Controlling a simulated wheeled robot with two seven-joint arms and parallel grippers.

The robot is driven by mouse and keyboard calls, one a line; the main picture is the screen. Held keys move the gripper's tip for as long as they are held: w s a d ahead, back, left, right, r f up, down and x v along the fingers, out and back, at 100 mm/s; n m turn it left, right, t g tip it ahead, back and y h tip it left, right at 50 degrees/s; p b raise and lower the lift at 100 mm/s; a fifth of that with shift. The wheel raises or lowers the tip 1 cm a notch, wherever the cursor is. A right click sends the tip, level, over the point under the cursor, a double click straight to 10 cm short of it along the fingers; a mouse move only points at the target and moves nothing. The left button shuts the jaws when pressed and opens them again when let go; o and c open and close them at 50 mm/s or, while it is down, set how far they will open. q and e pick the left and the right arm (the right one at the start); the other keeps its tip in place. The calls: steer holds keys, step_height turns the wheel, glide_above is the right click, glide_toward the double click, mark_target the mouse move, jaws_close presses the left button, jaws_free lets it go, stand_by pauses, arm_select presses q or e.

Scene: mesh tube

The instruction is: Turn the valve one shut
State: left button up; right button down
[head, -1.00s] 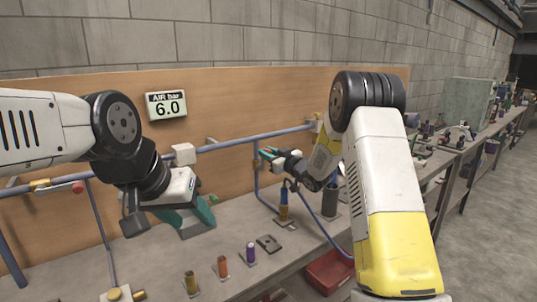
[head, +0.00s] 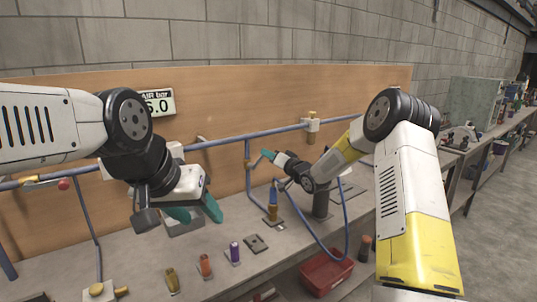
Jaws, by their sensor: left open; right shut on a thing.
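A small valve (head: 38,180) with a brass body and a red-tipped lever sits on the blue pipe at the far left. No label shows which is valve one. My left gripper (head: 195,211) has teal fingers apart and empty, over the bench to the right of the red-tipped valve. My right gripper (head: 268,155) is shut, close to the blue drop pipe at the board. What it holds is too small to make out.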

steer(key=shift+w+d+f+m, duration=0.25)
steer(key=shift+f+m, duration=0.6)
steer(key=shift+m, duration=0.55)
steer(key=shift+w+d+f+m, duration=0.1)
steer(key=shift+d+f+m, duration=0.2)
steer(key=shift+f+m, duration=0.8)
steer(key=shift+w+d+f+m, duration=0.25)
steer(key=shift+f+m, duration=0.3)
steer(key=shift+m, duration=1.15)
steer(key=c, duration=1.2)
jaws_free()
steer(key=shift+c, duration=0.2)
steer(key=shift+s, duration=0.1)
steer(key=v, duration=0.7)
steer(key=shift+s+d, duration=0.2)
steer(key=shift+s, duration=0.1)
